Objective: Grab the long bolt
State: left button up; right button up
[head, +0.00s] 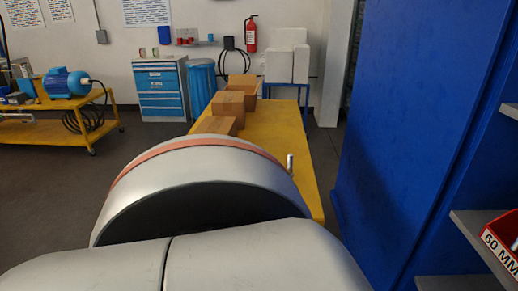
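No long bolt can be made out for certain. A small upright metallic piece (290,164) shows at the right edge of the large grey shape in front. I cannot tell whether it is a bolt. A red bin (502,262) labelled "60 MM" sits on a shelf at the lower right, cut off by the picture edge. A pale piece shows at its edge, but its contents are mostly out of view. Neither of my grippers is in view. A large silver-grey rounded body with an orange band, apparently my own arm, fills the lower middle and hides much behind it.
A yellow table (270,132) with cardboard boxes (229,107) stands ahead, partly hidden. A tall blue cabinet (415,120) and grey shelves (470,225) close off the right. A yellow cart (52,130) with a blue motor (68,83) is at left. Open floor lies between.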

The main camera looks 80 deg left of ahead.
aim_at(290, 158)
jog(key=u, duration=2.2)
